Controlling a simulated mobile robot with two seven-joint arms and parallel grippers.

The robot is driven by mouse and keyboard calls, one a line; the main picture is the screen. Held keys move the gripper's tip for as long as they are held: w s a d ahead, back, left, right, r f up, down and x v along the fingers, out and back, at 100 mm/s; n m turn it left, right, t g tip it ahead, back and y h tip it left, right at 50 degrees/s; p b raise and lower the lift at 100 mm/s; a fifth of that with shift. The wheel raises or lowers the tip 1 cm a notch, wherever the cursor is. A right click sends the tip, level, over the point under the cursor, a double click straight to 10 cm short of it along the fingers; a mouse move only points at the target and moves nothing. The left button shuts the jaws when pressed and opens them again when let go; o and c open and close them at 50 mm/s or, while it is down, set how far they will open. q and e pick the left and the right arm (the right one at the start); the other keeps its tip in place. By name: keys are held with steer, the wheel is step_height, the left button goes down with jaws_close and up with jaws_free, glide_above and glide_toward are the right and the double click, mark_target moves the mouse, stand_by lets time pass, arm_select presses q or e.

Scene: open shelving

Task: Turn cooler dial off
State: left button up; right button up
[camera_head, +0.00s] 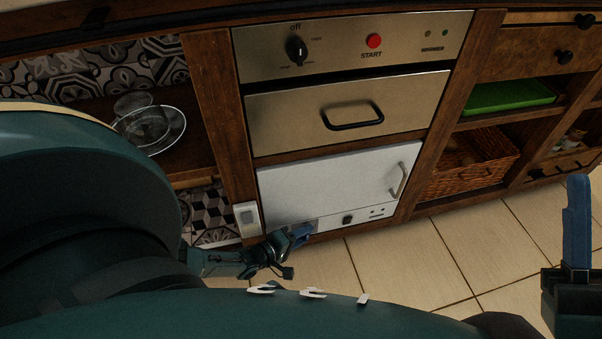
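The white cooler (335,180) sits low in the cabinet, its door closed, with a handle at the right. A small black dial (348,219) is on the strip along its lower edge; its setting is too small to read. My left gripper (302,233), with blue fingers, is at the lower left of this strip, left of the dial and apart from it in the picture. Its finger gap cannot be made out, nor whether it touches the cooler. My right gripper (577,225) is at the right edge, away from the cooler, its blue fingers pointing up; their gap is unclear.
Above the cooler are a closed metal drawer (345,112) and a panel with a larger black knob (297,49) and a red START button (374,41). Glass dishes (150,125) stand on the left shelf. A wicker basket (470,160) and green tray (508,96) are at right. Tiled floor (420,260) is clear.

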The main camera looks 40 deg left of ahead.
arm_select(q)
steer(key=shift+o, duration=0.8)
steer(key=shift+a, duration=0.1)
steer(key=s+a+p, duration=0.2)
steer(key=s+a, duration=0.1)
steer(key=s, duration=0.9)
steer(key=shift+s+a+r, duration=0.15)
steer(key=shift+s+a, duration=0.15)
steer(key=shift+a, duration=0.1)
arm_select(e)
steer(key=f+m+h, duration=0.1)
steer(key=m+h, duration=0.1)
steer(key=w+f+m+h, duration=0.1)
steer(key=f, duration=0.1)
steer(key=shift+a+m+h, duration=0.1)
steer(key=shift+m+h, duration=0.3)
steer(key=shift+s+r, duration=0.15)
steer(key=shift+r, duration=0.05)
